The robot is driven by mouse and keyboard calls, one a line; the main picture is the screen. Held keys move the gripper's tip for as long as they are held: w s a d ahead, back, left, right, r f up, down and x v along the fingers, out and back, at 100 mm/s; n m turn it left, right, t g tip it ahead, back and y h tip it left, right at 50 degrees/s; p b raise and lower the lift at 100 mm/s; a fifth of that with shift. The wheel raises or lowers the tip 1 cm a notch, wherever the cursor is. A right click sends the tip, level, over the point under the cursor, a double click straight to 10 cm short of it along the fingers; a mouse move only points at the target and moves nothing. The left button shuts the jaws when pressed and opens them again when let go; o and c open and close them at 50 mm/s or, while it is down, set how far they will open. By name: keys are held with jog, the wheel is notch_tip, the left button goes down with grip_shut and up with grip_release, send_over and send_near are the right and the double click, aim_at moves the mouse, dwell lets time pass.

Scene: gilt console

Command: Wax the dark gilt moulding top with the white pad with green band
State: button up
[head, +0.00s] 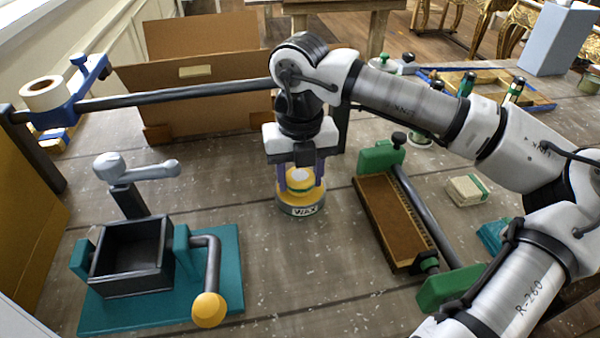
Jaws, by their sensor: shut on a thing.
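My gripper (301,184) points straight down, its purple fingers shut on the pale knob on the yellow top of a round tin marked WAX (303,210). The tin appears to stand on the bench; whether its top is loose I cannot tell. The white pad with green band (465,189) lies on the bench to the right, apart from my gripper. A long brown piece with a toothed, gold-toned edge (392,222) lies between green clamp blocks, right of the tin. It may be the dark gilt moulding; I cannot be sure.
A black open box with a yellow-knobbed crank (209,309) stands on a teal base (115,315) at front left. A cardboard box (200,95) and a dark bar with a tape roll (45,94) stand behind. A wooden tray (535,95) lies at back right.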

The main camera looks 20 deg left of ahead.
aim_at(300, 174)
jog(key=shift+r+p, duration=1.7)
jog(key=shift+r, duration=1.8)
